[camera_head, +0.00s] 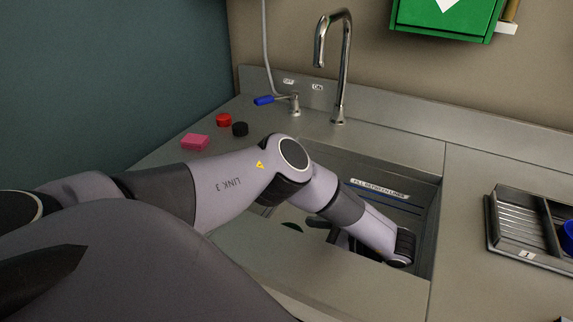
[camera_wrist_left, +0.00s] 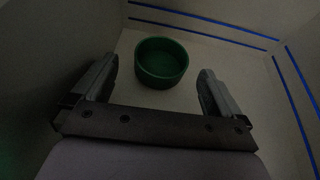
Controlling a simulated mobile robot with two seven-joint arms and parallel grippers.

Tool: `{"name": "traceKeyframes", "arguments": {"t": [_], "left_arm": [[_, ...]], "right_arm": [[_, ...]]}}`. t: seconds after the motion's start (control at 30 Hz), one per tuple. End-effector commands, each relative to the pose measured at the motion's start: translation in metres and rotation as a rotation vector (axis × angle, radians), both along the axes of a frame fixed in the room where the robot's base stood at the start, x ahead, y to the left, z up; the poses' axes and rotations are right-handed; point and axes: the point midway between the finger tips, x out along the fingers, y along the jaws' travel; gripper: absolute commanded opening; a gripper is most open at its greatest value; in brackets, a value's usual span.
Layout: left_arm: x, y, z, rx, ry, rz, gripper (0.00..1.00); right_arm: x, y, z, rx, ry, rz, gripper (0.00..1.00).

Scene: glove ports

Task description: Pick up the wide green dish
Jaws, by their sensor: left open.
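The wide green dish (camera_wrist_left: 161,63) is a round, dark green open dish on the sink floor in the left wrist view. My left gripper (camera_wrist_left: 158,84) is open, with one finger to each side of the dish in the picture. The dish appears a little beyond the fingertips, and nothing is held. In the head view my left arm reaches down into the sink, and the gripper (camera_head: 325,228) is mostly hidden. My right gripper is not in view.
The sink (camera_head: 436,215) has steep walls with blue lines close around my left gripper. A faucet (camera_head: 341,70) rises behind it. A pink block (camera_head: 195,142), a red cap (camera_head: 223,120) and a black cap (camera_head: 240,129) lie left. A divided tray (camera_head: 522,258) stands right.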

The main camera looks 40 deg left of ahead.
Motion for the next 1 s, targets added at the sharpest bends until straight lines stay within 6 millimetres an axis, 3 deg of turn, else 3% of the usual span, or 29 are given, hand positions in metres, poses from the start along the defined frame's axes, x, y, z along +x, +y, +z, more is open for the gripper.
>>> {"name": "traceKeyframes", "arguments": {"t": [0.4,0.73,0.77,0.9,1.0], "left_arm": [[-0.014,0.045,-0.017,-0.004,0.002,0.003,1.00],[-0.015,0.051,-0.018,-0.003,0.000,0.001,1.00],[-0.015,0.050,-0.018,-0.003,0.000,0.001,0.94],[-0.015,0.050,-0.018,-0.003,0.000,0.001,0.51],[-0.015,0.050,-0.018,-0.003,0.000,0.001,0.51]], "right_arm": [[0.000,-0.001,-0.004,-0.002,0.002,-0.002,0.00],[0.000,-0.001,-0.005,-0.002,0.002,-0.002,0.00],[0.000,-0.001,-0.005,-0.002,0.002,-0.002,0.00],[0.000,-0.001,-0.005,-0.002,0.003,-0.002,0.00],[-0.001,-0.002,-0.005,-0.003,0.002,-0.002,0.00]]}}
